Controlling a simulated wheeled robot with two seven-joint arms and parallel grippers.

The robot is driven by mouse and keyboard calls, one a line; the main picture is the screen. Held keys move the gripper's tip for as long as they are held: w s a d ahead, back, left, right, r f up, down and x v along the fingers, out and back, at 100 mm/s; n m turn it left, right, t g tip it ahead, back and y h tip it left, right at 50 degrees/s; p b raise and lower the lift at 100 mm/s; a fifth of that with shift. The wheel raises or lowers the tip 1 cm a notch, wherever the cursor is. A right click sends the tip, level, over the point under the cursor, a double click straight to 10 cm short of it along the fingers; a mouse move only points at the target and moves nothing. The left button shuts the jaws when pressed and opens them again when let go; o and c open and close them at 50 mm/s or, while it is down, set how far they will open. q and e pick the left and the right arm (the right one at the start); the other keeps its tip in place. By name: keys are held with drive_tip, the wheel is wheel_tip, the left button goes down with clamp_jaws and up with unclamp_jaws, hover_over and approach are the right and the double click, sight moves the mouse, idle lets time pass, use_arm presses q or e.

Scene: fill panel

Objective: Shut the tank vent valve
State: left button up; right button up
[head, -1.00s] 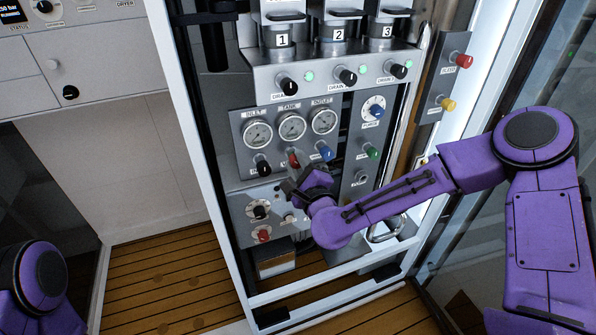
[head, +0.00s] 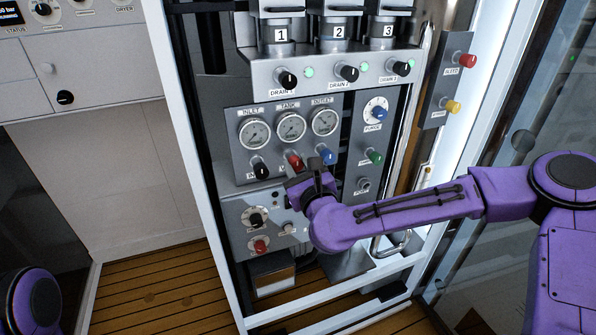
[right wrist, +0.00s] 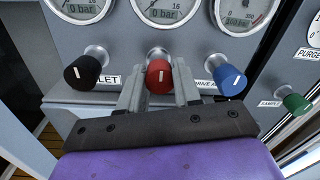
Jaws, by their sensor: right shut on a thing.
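The red knob (head: 294,161) sits under the middle gauge, labelled TANK, on the grey gauge panel. It also shows in the right wrist view (right wrist: 159,76), its white mark close to upright. My right gripper (right wrist: 158,90) has a finger on each side of the red knob and is shut on it. In the head view my right gripper (head: 302,179) reaches the knob from below and right, and hides the panel just under it. The red knob's own label is hidden. My left gripper is out of view.
A black knob (right wrist: 86,73) is left of the red one and a blue knob (right wrist: 229,78) right of it, both close to the fingers. A green knob (head: 375,157) is farther right. A lower panel (head: 232,222) holds more knobs. A white frame post (head: 200,170) stands left.

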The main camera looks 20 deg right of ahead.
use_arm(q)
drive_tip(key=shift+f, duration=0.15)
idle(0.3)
use_arm(e)
drive_tip(key=o, duration=1.1)
drive_tip(key=shift+c, duration=0.2)
